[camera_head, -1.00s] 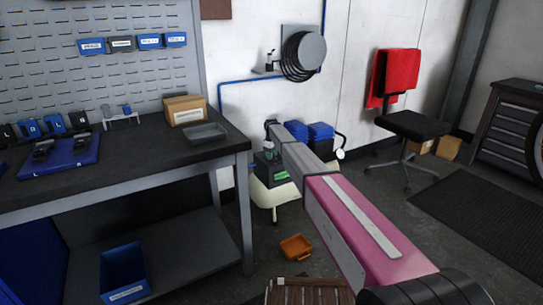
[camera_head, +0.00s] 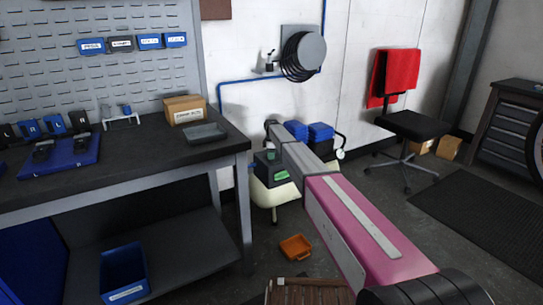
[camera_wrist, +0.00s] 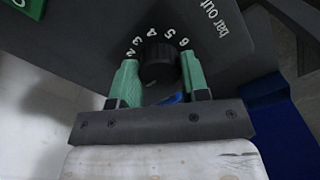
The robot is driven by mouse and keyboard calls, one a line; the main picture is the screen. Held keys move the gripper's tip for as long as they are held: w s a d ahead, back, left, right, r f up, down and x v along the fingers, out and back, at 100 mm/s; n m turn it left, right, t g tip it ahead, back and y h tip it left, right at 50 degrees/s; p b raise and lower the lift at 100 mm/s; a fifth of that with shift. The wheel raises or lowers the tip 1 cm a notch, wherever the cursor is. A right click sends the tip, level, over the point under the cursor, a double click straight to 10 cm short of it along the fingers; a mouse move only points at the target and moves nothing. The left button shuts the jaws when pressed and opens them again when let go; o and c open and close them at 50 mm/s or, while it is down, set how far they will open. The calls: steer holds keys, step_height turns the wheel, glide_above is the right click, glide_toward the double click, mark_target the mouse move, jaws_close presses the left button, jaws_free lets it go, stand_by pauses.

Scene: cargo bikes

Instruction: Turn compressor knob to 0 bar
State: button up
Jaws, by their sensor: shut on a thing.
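The compressor (camera_head: 262,190) stands on the floor by the wall, past the right end of the workbench, with a cream tank and a dark box on top. My arm partly covers it. In the wrist view, its dark panel (camera_wrist: 100,30) carries white numbers from 2 to 6 in an arc and the words "bar out". The black round knob (camera_wrist: 158,58) sits below the numbers. My gripper (camera_wrist: 158,68) has its green fingers on either side of the knob, shut on it. The knob's pointer mark cannot be made out. In the head view I cannot see the fingers clearly.
The workbench (camera_head: 140,158) stands at left, close to the compressor. An orange bin (camera_head: 296,247) lies on the floor in front of the compressor. A black chair (camera_head: 415,126) with a red cloth is at right. A dark mat (camera_head: 485,210) covers open floor at right.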

stand_by(0.3)
steer(key=o, duration=0.9)
steer(key=shift+r, duration=0.1)
step_height(320, 180, up, 11)
steer(key=shift+f, duration=0.15)
